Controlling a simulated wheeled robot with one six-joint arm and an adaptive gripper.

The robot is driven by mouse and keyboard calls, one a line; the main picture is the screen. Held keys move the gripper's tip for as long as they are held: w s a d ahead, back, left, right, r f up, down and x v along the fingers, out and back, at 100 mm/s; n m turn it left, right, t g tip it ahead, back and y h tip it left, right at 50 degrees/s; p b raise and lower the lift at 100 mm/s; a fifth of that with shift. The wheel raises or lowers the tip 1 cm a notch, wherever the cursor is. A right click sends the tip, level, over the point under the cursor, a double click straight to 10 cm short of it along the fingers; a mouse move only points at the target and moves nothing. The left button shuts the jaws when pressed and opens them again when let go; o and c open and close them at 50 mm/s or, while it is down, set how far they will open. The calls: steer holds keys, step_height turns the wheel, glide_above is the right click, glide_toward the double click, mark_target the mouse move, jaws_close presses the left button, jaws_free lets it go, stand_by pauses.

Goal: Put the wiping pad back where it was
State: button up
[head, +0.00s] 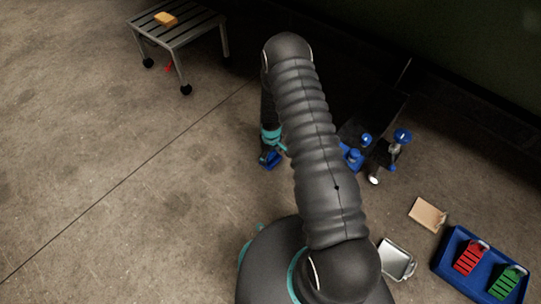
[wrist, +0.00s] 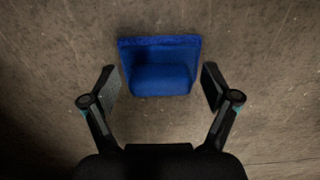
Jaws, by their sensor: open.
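A blue pad-like block (wrist: 160,72), which looks like the wiping pad, has a flat back edge and a rounded raised front part. In the wrist view it lies between and a little beyond the fingertips of my gripper (wrist: 159,80), with bare floor showing around it. The fingers are open, with a visible gap on each side of it. In the head view a bit of blue (head: 270,158) shows at the end of my arm, probably the same block; my arm hides much of that area. I cannot tell its height above the floor.
A grey slatted stand (head: 182,32) with a yellow-orange block (head: 165,18) is at the upper left. Blue-and-metal hardware (head: 378,155) stands right of my arm. A tan board (head: 428,214), metal tray (head: 396,259) and blue tray (head: 449,264) lie lower right. The left floor is clear.

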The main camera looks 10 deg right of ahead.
step_height(320, 180, up, 30)
steer(key=m+t+p, duration=0.1)
steer(key=m+p, duration=0.1)
steer(key=s+r+m+t, duration=0.1)
steer(key=s+r, duration=0.3)
steer(key=r, duration=0.3)
steer(key=s+r+t, duration=0.1)
steer(key=s+r, duration=0.2)
steer(key=r, duration=0.5)
steer(key=s+r+m+t, duration=0.1)
steer(key=s+r+m, duration=0.1)
steer(key=s+r, duration=0.4)
steer(key=s+r+m+t, duration=0.1)
steer(key=s+r, duration=0.6)
steer(key=s, duration=1)
steer(key=shift+s+a+r+m+t, duration=0.2)
steer(key=shift+m+t, duration=0.1)
steer(key=shift+m, duration=0.3)
steer(key=shift+w, duration=0.1)
